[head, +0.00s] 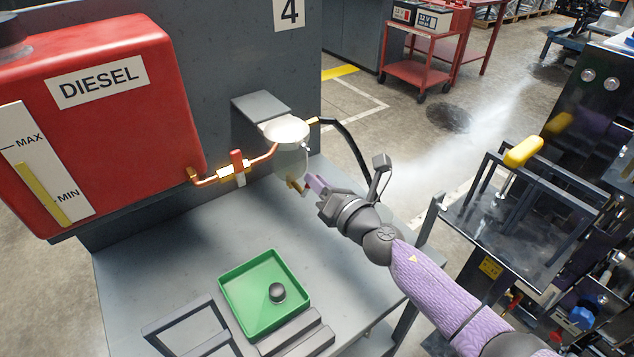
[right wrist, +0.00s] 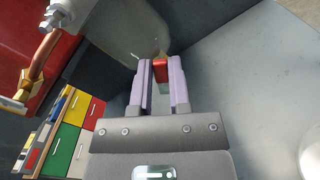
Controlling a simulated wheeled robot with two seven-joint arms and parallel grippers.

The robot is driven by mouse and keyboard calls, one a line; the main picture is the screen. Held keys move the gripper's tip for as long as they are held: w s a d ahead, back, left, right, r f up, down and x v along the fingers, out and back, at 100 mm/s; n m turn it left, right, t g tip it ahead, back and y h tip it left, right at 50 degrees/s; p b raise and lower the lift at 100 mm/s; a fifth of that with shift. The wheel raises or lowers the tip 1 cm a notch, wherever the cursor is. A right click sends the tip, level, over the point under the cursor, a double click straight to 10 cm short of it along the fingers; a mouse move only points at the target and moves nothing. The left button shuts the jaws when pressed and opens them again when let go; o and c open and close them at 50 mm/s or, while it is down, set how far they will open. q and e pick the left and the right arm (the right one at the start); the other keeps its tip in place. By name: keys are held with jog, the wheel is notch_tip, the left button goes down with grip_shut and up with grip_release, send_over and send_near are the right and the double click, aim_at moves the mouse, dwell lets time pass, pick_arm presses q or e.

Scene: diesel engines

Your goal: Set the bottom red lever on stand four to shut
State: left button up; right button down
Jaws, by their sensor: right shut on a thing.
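Stand four (head: 210,110) carries a "4" label and a red diesel tank (head: 100,110). A copper pipe runs from the tank through a brass valve with a red lever (head: 236,160) to a filter with a clear bowl (head: 292,160). Below the bowl is a small brass drain fitting (head: 296,186). My right gripper (head: 312,184) is at this fitting. In the right wrist view my right gripper (right wrist: 160,85) is shut on the bottom red lever (right wrist: 160,68), which shows between the purple fingers. The fingers hide part of the lever, so its angle is unclear. My left gripper is out of view.
A green tray (head: 230,300) with a dark round cap (head: 277,292) lies on the stand's shelf. A black hose (head: 352,150) runs down behind my right gripper. A dark engine frame with a yellow handle (head: 524,151) stands at right. A red cart (head: 425,65) is behind.

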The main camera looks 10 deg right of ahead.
jog(key=f+m, duration=0.1)
jog(key=m, duration=0.2)
jog(key=d+f+m, duration=0.1)
jog(key=m, duration=0.3)
jog(key=f+m, duration=0.1)
jog(key=m, duration=0.3)
jog(key=shift+w+d, duration=0.3)
jog(key=shift+f, duration=0.1)
dwell(0.3)
jog(key=c, duration=0.6)
grip_release()
jog(key=shift+s, duration=0.1)
jog(key=p+v, duration=0.1)
jog(key=v, duration=0.9)
jog(key=shift+p, duration=0.4)
jog(key=shift+m, duration=0.4)
